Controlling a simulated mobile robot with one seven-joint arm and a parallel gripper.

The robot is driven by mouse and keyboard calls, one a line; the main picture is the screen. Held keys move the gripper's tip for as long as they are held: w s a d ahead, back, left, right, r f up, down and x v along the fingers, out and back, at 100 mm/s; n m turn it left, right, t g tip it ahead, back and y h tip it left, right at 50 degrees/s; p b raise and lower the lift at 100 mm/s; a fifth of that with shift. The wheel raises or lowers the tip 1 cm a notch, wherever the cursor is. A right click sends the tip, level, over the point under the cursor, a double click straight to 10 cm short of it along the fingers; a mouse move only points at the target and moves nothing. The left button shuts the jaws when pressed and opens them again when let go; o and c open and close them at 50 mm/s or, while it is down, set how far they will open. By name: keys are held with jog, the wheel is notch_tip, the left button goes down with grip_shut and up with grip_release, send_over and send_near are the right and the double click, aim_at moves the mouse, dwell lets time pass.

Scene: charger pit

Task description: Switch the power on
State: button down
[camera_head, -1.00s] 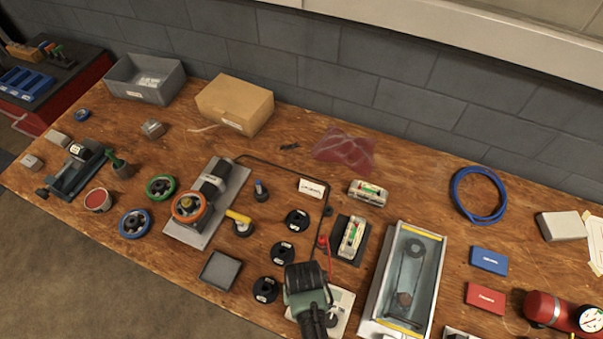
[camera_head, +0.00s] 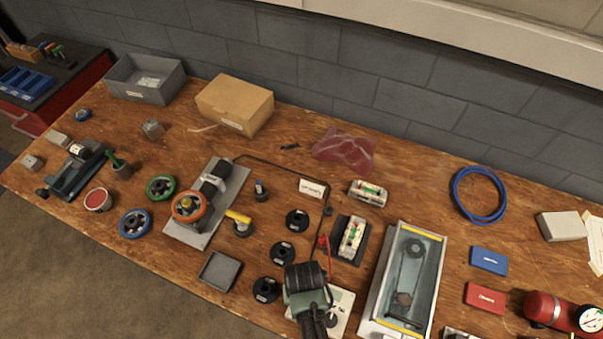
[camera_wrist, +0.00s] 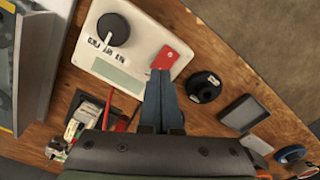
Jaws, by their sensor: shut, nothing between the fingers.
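The power unit is a white box that shows in the wrist view (camera_wrist: 138,62), with a black round knob (camera_wrist: 113,29), a pale green display strip and a red switch (camera_wrist: 172,55) near its edge. My gripper (camera_wrist: 162,74) is shut and empty. Its fingertips are right at the edge of the red switch; I cannot tell whether they touch it. In the head view the same white box (camera_head: 343,301) is partly hidden behind my gripper (camera_head: 305,283), which covers the switch there.
A clear-topped belt housing (camera_head: 408,275) stands right of the box. Black spools (camera_head: 266,289) and a small grey tray (camera_head: 220,270) lie to its left. A gauge block (camera_head: 352,238) on a dark plate with red leads is behind it. The bench's front edge is close.

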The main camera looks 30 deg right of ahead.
jog(key=shift+f+b, duration=0.7)
jog(key=shift+f, duration=0.25)
dwell(0.6)
jog(key=shift+r, duration=0.1)
notch_tip(320, 180, up, 7)
jog(key=p, duration=0.7)
dwell(0.5)
